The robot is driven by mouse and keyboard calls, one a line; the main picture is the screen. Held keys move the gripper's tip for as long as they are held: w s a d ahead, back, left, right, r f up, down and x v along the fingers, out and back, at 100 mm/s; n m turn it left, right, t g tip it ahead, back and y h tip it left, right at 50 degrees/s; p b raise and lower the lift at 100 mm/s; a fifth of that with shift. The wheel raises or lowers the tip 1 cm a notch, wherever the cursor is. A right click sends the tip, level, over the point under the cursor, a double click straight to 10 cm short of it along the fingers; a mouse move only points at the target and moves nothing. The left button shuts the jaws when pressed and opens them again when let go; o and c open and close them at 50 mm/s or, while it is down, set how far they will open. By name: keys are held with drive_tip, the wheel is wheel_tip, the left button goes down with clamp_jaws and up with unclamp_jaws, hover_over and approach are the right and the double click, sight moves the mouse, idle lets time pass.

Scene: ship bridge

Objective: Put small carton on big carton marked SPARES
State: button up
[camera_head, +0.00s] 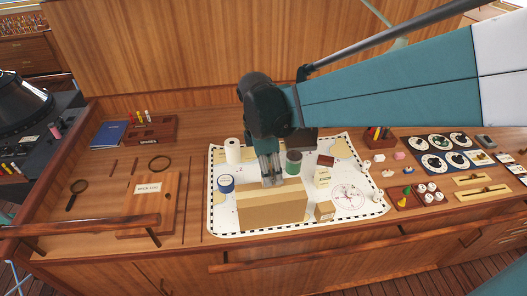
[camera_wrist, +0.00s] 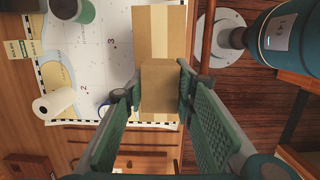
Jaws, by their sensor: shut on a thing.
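A big brown carton (camera_head: 272,211) with a pale tape band stands at the front of the chart; no SPARES marking is readable on it. It also shows in the wrist view (camera_wrist: 160,30), behind the small carton. My gripper (camera_head: 271,179) points down over the big carton's back part. In the wrist view, its two green fingers are shut on the small plain brown carton (camera_wrist: 160,88). In the head view I cannot pick out the held carton from the big one. Whether the two touch, I cannot tell.
On the chart (camera_head: 225,217) around the big carton are a white roll (camera_head: 233,150), a blue-topped round tin (camera_head: 226,184), a green can (camera_head: 293,162), a cream carton (camera_head: 323,177) and a small brown box (camera_head: 325,211). A wooden rail (camera_head: 290,260) runs along the front.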

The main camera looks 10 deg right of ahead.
drive_tip(key=shift+f, duration=2.05)
drive_tip(key=shift+f, duration=0.1)
drive_tip(key=o, duration=0.9)
drive_tip(key=shift+a+r, duration=0.3)
drive_tip(key=shift+r, duration=1.7)
drive_tip(key=shift+a+r, duration=0.3)
drive_tip(key=shift+r, duration=1.75)
drive_tip(key=shift+a+r, duration=0.3)
drive_tip(key=shift+r, duration=1.7)
drive_tip(key=shift+d, duration=0.1)
